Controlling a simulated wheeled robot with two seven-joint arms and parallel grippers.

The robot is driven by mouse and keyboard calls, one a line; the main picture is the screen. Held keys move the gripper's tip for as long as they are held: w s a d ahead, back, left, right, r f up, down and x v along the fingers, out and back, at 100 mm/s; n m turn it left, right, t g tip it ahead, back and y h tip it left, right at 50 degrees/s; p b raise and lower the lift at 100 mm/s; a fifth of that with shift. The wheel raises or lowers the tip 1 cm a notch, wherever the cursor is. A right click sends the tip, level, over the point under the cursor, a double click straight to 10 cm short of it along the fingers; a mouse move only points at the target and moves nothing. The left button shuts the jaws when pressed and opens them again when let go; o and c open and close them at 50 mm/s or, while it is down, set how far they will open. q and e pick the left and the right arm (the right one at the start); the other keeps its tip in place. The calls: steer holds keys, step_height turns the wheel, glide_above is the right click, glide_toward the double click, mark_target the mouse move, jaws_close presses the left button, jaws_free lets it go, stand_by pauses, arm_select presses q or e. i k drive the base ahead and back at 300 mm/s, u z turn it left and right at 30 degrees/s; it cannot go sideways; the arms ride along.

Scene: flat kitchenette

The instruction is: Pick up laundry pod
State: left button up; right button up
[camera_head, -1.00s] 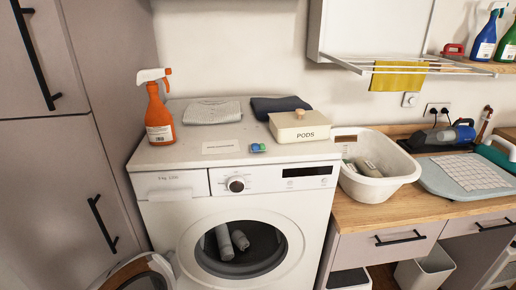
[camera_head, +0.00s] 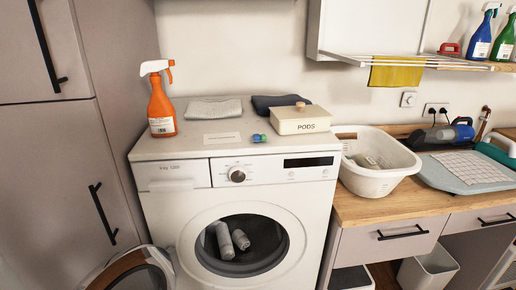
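A small laundry pod (camera_head: 259,138), blue and green, lies on top of the white washing machine (camera_head: 165,150) near its front edge. The box looks closed. Neither of my grippers is in the head view.
An orange spray bottle (camera_head: 161,103) stands at the machine's left. A grey cloth (camera_head: 213,109), a dark cloth (camera_head: 278,103) and a white card (camera_head: 222,139) lie on top. A white basket (camera_head: 375,181) stands right. The machine's round door (camera_head: 133,274) hangs open.

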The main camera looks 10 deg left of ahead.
mark_target(256, 138)
steer(key=u, duration=0.15)
steer(key=k, duration=0.3)
steer(key=z, duration=0.8)
steer(key=i, duration=0.65)
steer(key=u, duration=2.2)
